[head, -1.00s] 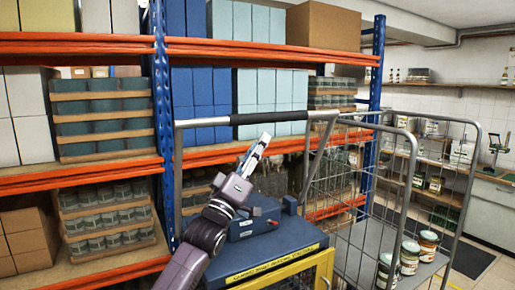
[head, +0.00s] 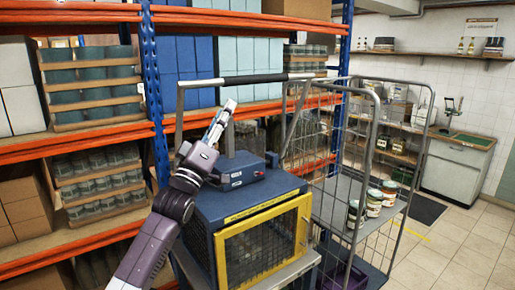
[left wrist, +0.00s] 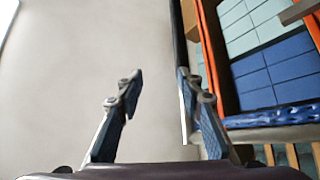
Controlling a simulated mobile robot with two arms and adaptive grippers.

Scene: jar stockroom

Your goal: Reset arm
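My left arm comes in from the lower left in the head view, and its gripper (head: 221,120) points up in front of the shelf rack. In the left wrist view the two fingers of the left gripper (left wrist: 158,88) stand apart with nothing between them. Behind them show a pale plain surface and the rack's blue boxes. My right gripper is not in view.
A wire cage trolley (head: 372,140) with several jars (head: 374,203) on its shelf stands right of a blue box with a yellow mesh door (head: 265,245). The orange and blue rack (head: 152,100) holds boxes and jar trays. Tiled floor (head: 450,250) is open at right.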

